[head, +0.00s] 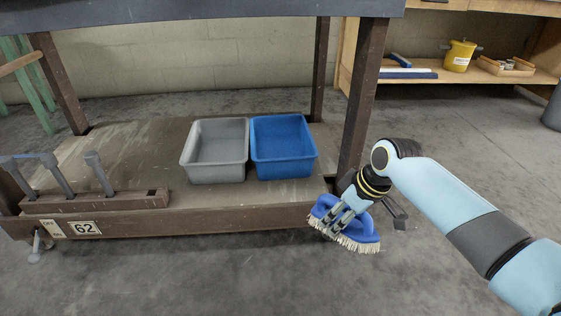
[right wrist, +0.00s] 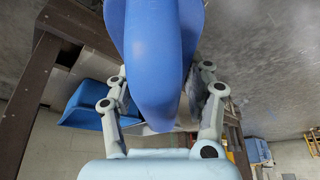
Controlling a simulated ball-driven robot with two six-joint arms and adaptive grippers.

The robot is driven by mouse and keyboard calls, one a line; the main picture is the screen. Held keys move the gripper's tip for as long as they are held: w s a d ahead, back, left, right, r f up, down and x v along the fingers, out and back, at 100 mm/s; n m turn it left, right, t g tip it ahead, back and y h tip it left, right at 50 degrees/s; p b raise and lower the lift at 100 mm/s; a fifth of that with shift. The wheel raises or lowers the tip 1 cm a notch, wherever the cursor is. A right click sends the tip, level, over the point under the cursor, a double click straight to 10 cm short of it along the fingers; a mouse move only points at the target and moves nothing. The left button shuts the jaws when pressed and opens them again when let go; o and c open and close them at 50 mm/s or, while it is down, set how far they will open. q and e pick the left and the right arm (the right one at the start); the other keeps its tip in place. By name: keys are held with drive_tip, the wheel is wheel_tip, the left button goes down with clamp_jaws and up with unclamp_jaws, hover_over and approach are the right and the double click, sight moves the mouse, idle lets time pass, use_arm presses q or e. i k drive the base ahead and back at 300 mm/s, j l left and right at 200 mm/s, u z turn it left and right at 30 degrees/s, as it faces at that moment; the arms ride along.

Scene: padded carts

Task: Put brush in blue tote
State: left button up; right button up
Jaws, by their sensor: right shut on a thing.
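A blue brush (head: 361,229) with pale bristles is held in my right gripper (head: 341,217), bristles facing down. It hangs in front of the cart's right front corner, to the right of and nearer than the totes. In the right wrist view the brush (right wrist: 155,60) fills the middle, between the two fingers of my right gripper (right wrist: 160,100). The blue tote (head: 283,171) stands on the cart's lower shelf and looks empty. It also shows partly behind the brush in the right wrist view (right wrist: 88,103). My left gripper is not in view.
A grey tote (head: 214,173) stands close against the blue tote's left side. The cart's lower shelf (head: 125,145) is bare at left, with a caddy of grey posts (head: 95,201) at its front. A dark cart leg (head: 358,110) rises right of the blue tote.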

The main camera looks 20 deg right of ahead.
sight(280, 155)
drive_tip(key=i, duration=1.5)
